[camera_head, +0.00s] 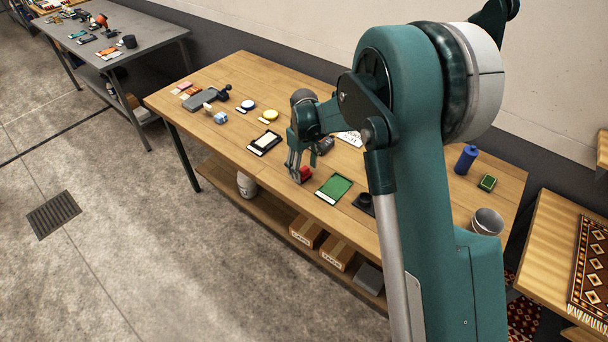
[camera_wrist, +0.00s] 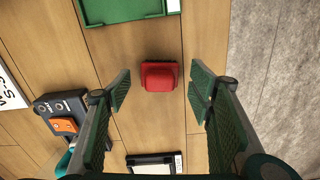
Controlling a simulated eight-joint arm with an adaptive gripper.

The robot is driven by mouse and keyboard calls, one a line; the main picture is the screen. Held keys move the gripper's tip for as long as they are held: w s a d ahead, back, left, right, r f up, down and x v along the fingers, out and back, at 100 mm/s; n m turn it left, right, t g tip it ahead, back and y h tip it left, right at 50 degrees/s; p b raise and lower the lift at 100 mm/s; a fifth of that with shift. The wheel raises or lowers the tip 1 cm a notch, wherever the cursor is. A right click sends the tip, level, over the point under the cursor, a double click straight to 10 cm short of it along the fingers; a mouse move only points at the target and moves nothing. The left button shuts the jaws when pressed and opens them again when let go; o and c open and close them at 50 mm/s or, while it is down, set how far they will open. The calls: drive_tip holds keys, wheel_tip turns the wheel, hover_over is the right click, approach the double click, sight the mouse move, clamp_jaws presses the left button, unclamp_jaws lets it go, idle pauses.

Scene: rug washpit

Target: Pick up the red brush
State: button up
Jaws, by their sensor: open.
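The red brush (camera_wrist: 159,76) lies on the wooden table and shows as a small red block in the wrist view. In the head view the red brush (camera_head: 306,173) sits near the table's front edge, close to my gripper (camera_head: 302,168). In the wrist view my gripper (camera_wrist: 160,88) is open, with one finger on either side of the brush's line. The brush lies between and slightly beyond the fingertips, with a gap on both sides. Nothing is held. The underside of the brush is hidden.
A green tray (camera_head: 334,187) lies right of the brush. A black-framed pad (camera_head: 264,143) lies to its left. A dark device with an orange switch (camera_wrist: 63,122) stands nearby. The table's front edge is close, with the concrete floor (camera_wrist: 270,60) beyond.

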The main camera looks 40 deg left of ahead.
drive_tip(key=shift+f, duration=1.3)
drive_tip(key=c, duration=1)
